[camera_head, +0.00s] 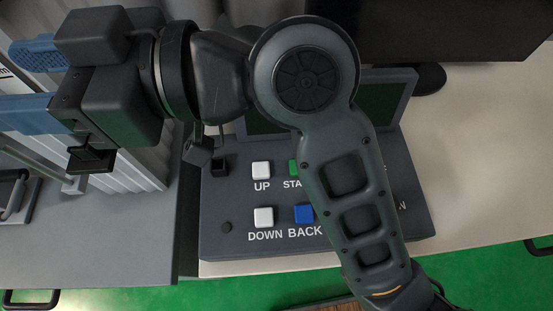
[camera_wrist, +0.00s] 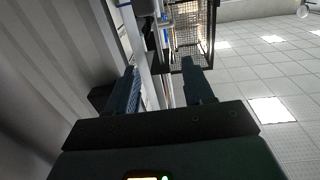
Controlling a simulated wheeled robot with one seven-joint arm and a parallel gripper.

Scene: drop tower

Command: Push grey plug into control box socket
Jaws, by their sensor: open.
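The control box (camera_head: 212,240) stands on the table with white and blue buttons and a raised dark screen; my arm covers part of it. A small black square fitting (camera_head: 219,167) sits at its upper left, left of the UP button; I cannot tell if it is the socket. A small dark grey block (camera_head: 198,151) shows beside it, just below my wrist; I cannot tell if it is the plug or part of my arm. My gripper (camera_head: 12,82) is open, its blue fingers pointing left, away from the box. In the wrist view the gripper (camera_wrist: 160,78) has nothing between its fingers.
A ribbed light-grey panel (camera_head: 150,172) stands below and behind my gripper. A dark monitor (camera_head: 450,25) is at the back right. The table (camera_head: 480,190) is clear right of the box.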

